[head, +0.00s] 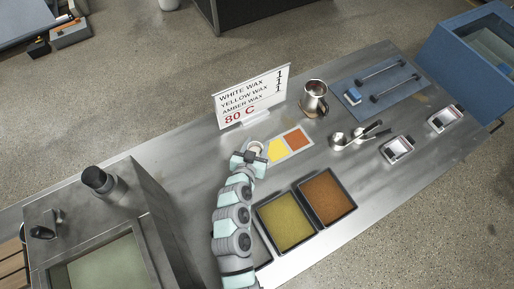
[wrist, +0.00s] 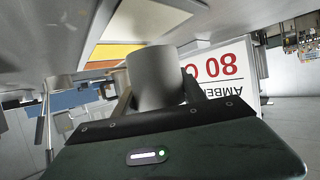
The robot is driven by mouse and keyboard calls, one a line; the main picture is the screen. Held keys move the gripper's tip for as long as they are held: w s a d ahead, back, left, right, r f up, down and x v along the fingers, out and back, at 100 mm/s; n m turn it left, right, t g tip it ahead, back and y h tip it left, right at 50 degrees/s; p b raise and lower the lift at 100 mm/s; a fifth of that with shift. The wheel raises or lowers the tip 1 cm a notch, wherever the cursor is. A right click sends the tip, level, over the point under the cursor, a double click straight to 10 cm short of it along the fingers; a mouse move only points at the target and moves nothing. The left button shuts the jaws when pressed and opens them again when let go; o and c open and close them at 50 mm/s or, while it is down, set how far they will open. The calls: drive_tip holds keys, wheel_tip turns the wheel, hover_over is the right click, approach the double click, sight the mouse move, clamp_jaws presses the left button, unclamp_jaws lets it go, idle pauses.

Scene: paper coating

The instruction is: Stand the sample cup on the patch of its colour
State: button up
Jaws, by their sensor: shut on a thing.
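My gripper (head: 252,157) is shut on the sample cup (head: 256,147), a small pale cup, near the middle of the bench. In the wrist view the cup (wrist: 155,78) shows as a plain light grey-white cylinder between the two fingers (wrist: 158,97). The patch card lies just right of the gripper in the head view, with a yellow patch (head: 278,151) and an orange-brown patch (head: 296,139). The wrist view shows a white patch (wrist: 150,20) beside the yellow one (wrist: 112,52). My gripper hides the card's left end in the head view. I cannot tell the cup's height above the bench.
A sign (head: 250,95) stands behind the gripper. A yellow tray (head: 259,208) and an amber tray (head: 351,205) lie in front. A metal jug (head: 314,98) stands behind the card; spoon-like tools (head: 338,140) lie to the right. A sink unit (head: 160,205) is at left.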

sight(257, 149)
drive_tip(key=shift+f, duration=1.3)
drive_tip(key=shift+f+b, duration=0.25)
drive_tip(key=shift+b, duration=0.2)
drive_tip(key=o, duration=1.5)
drive_tip(key=shift+r, duration=0.1)
drive_tip(key=shift+s+a+r+p, duration=0.1)
drive_tip(key=shift+s+r+p, duration=0.1)
drive_tip(key=shift+r+p, duration=0.1)
drive_tip(key=b+v, duration=0.1)
drive_tip(key=v, duration=0.6)
drive_tip(key=shift+s+f, duration=0.1)
